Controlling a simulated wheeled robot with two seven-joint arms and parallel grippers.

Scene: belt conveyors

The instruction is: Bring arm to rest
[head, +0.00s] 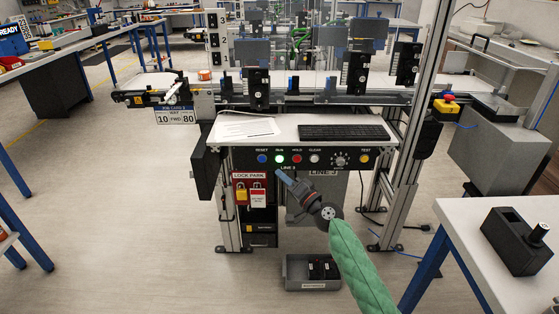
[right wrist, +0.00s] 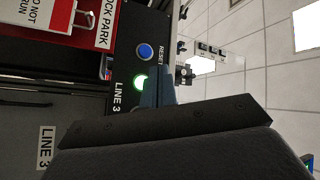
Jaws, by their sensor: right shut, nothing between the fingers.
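My right gripper (head: 281,174) is shut and empty, at the end of my green-sleeved arm. Its fingertips are just below the lit green RUN button (head: 279,159) on the black Line 3 control panel (head: 318,160). In the right wrist view the shut blue-grey fingers (right wrist: 156,88) overlap the panel beside the lit green button (right wrist: 139,82), with the blue RESET button (right wrist: 145,51) near it. I cannot tell whether the fingertips touch the panel. My left gripper is not in view.
A keyboard (head: 344,133) and papers (head: 247,128) lie on the shelf above the panel. The red lock park board (head: 249,190) hangs below left. A grey bin (head: 312,284) stands on the floor. A white table (head: 510,225) with a black box (head: 515,241) is at right. Floor at left is clear.

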